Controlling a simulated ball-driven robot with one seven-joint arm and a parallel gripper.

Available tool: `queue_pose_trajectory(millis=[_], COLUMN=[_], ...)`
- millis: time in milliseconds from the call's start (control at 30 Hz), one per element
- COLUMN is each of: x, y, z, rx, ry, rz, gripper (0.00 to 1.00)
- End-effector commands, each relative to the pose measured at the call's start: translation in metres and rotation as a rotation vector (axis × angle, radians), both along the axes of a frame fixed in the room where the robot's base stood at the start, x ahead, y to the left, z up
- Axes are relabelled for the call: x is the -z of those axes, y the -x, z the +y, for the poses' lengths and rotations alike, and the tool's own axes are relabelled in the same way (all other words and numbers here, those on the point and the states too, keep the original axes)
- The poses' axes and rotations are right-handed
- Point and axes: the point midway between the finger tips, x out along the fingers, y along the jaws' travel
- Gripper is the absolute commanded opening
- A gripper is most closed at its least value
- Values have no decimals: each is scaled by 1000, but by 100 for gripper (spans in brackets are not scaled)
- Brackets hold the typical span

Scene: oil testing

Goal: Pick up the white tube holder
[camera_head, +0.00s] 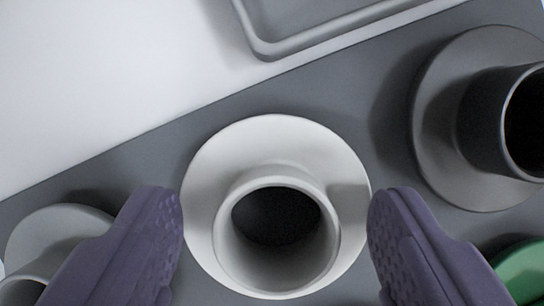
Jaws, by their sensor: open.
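The white tube holder (277,140) stands upright on a grey surface in the lower middle of the view. It has a round, flat base and a short hollow tube with a dark opening facing me. My gripper (276,215) is open, with one purple finger on each side of the holder. The fingertips show near the left and right edges of its base, and I cannot tell whether they touch it. The left finger partly covers another light grey holder (58,228) at the lower left.
A dark grey holder (435,130) of similar shape stands to the right. A green round thing (525,272) shows at the lower right edge, partly behind my right finger. A grey tray (262,47) lies on the white surface (90,80) at the top. The grey mat (240,97) is bare above the white holder.

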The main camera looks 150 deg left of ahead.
Motion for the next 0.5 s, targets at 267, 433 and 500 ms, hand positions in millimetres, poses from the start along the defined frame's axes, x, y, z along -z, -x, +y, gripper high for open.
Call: queue_pose_trajectory(millis=[267,433,500], x=[0,0,0], y=[-1,-1,-1], z=[0,0,0], rx=[0,-1,-1], ry=[0,-1,-1], rz=[-1,-2,-2], gripper=[52,13,10])
